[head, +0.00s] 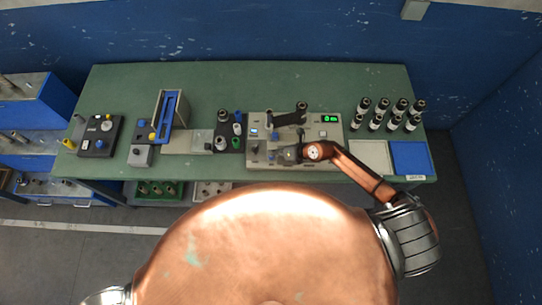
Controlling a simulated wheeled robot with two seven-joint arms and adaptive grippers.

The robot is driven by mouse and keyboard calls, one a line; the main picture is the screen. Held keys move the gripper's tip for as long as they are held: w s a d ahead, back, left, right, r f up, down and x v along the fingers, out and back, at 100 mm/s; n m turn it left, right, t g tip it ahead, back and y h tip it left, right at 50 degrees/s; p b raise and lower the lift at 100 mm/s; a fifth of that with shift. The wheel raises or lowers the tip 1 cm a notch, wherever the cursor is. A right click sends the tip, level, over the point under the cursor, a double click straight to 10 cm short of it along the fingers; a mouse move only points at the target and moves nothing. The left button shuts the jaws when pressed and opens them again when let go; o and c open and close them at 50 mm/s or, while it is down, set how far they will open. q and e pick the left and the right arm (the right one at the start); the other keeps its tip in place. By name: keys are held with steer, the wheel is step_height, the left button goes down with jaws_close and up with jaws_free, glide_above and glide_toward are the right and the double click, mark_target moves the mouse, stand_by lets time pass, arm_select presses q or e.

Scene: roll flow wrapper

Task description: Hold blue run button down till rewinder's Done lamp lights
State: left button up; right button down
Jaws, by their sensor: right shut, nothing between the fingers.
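The rewinder (262,118) is a light grey machine in the middle of the green bench, with dark roller arms on top and a lit green display (330,119) at its right. A small blue part (275,135) shows on its front half; I cannot tell if it is the run button. My right gripper (286,156) is shut and empty, low over the front of the rewinder, hiding part of the panel. I cannot tell whether its tips touch a button. I cannot make out the Done lamp. My left gripper is out of view.
Several black-and-white rolls (388,115) stand on the green bench (240,80) at the right, behind a pale tray (369,155) and a blue tray (411,158). Left of the rewinder are a dark spool holder (231,130), a blue-topped device (168,115) and a black control box (101,135).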

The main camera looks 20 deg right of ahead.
steer(key=shift+f, duration=0.1)
stand_by(0.5)
steer(key=shift+f, duration=0.3)
